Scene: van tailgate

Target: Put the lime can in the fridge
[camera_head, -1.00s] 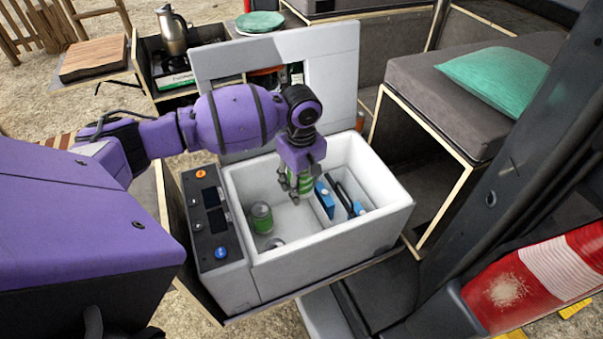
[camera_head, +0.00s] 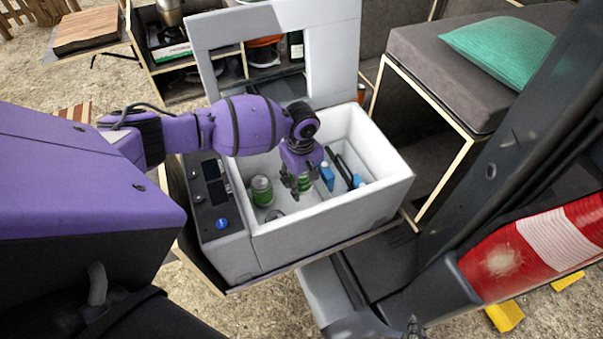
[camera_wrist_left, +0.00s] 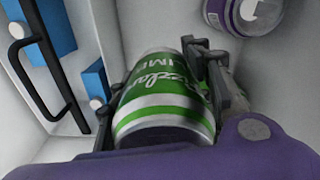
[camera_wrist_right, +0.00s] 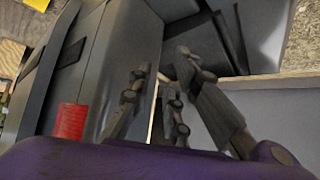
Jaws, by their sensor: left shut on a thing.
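The fridge (camera_head: 330,222) is an open-topped white box with its lid raised at the back. My left gripper (camera_head: 297,188) reaches down inside it, shut on the lime can (camera_head: 305,182). In the left wrist view the lime can (camera_wrist_left: 165,100), green and silver with "LIME" lettering, lies between the fingers. It is below the rim level; whether it touches the floor cannot be told. My right gripper (camera_wrist_right: 160,80) is open and empty outside the fridge, low at the front; only its tips show at the bottom edge of the head view.
Blue items (camera_head: 327,176) and a black divider handle are to the right of the gripper. A cushioned bench (camera_head: 460,70) stands at right.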

